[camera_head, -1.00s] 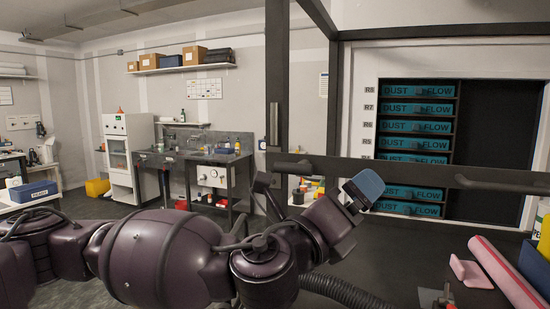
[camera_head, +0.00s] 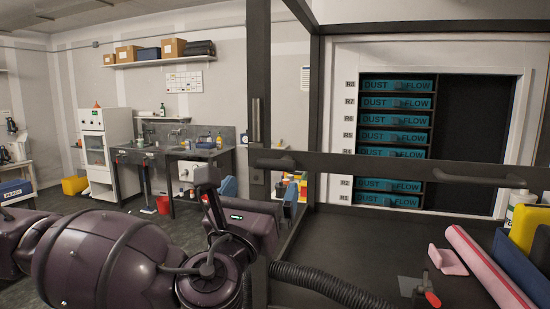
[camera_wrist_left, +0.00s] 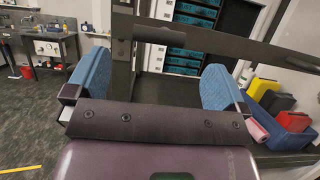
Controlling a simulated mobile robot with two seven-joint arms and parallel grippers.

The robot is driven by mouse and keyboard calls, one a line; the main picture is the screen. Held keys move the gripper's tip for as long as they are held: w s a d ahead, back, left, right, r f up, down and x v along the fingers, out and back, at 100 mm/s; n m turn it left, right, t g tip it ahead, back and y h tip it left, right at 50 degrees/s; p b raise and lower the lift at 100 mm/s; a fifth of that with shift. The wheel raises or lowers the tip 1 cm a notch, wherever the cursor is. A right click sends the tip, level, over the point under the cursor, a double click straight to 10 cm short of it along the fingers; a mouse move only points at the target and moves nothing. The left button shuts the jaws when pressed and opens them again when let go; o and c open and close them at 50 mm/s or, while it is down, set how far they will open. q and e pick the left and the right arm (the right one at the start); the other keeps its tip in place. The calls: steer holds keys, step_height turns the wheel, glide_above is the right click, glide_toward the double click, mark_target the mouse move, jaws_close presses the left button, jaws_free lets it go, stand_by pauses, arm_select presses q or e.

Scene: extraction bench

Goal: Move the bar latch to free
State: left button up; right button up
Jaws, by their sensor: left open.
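A dark horizontal bar (camera_head: 395,168) crosses in front of the shelf opening, with a grip handle near its left end (camera_head: 276,163) and another at its right. My right gripper is out of view.
Teal shelf units marked DUST FLOW (camera_head: 396,120) stand behind the bar. On the dark bench are a pink roll (camera_head: 488,262), a red-handled fitting (camera_head: 428,296) and a blue bin (camera_head: 512,262). A ribbed black hose (camera_head: 325,284) runs near my arm. A sink bench (camera_head: 180,154) stands at back left.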

mark_target(275, 161)
arm_select(q)
steer(key=p+x, duration=0.2)
steer(key=x, duration=0.6)
steer(key=shift+w+d+r+p, duration=0.2)
steer(key=shift+w+p, duration=0.15)
steer(key=shift+w, duration=0.2)
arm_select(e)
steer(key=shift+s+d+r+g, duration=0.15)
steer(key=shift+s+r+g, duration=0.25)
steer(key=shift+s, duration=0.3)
arm_select(q)
steer(key=shift+c, duration=0.2)
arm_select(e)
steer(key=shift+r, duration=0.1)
arm_select(q)
steer(key=c, duration=0.9)
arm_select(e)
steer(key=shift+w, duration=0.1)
